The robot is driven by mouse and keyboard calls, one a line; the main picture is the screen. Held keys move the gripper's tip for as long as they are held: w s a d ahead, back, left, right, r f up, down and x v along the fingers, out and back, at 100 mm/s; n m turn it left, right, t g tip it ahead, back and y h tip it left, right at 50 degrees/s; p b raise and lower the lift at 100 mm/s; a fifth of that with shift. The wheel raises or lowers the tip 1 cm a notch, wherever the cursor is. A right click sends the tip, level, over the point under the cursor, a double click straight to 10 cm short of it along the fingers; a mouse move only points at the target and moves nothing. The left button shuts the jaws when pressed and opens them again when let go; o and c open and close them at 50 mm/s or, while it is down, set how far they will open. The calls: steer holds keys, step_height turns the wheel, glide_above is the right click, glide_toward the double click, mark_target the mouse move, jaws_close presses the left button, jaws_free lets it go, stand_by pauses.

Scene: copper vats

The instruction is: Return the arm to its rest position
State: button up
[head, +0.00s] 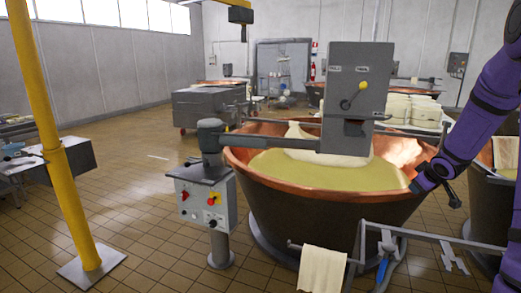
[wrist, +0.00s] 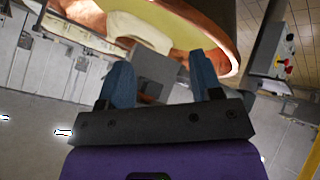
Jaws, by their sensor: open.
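My purple arm (head: 484,112) reaches in from the right in the head view. My gripper (head: 434,194) hangs in front of the right rim of the copper vat (head: 258,137) in that view; whether it touches the rim cannot be told. In the wrist view, my gripper (wrist: 162,82) shows two blue fingers spread apart, with nothing held between them. The vat's copper rim (wrist: 224,35) shows beyond the fingers in the tilted wrist view. The vat holds yellowish liquid (head: 330,176) and a pale mass.
A grey machine column (head: 358,80) stands over the vat. A control box (head: 203,197) is at its left, and a rail (head: 425,236) with a hanging cloth (head: 321,270) is in front. A yellow post (head: 48,130) stands left. Tiled floor between post and control box is open.

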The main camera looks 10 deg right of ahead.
steer(key=s+a+r+m+g+h, duration=0.1)
steer(key=s+a+r+m, duration=0.1)
steer(key=s+a+r, duration=0.55)
steer(key=s+a+r+m, duration=0.1)
steer(key=s+a+r, duration=0.3)
steer(key=a+r, duration=0.65)
steer(key=s+a+g+y, duration=0.1)
steer(key=s+a+y, duration=0.1)
steer(key=s+a, duration=0.6)
steer(key=s+a+r+g+y, duration=0.1)
steer(key=s+a+y, duration=0.1)
steer(key=s+a, duration=0.6)
steer(key=s, duration=0.5)
steer(key=shift+s+a+r+m, duration=0.15)
steer(key=shift+s+a+m, duration=0.15)
steer(key=shift+a+m, duration=0.1)
steer(key=shift+d, duration=0.1)
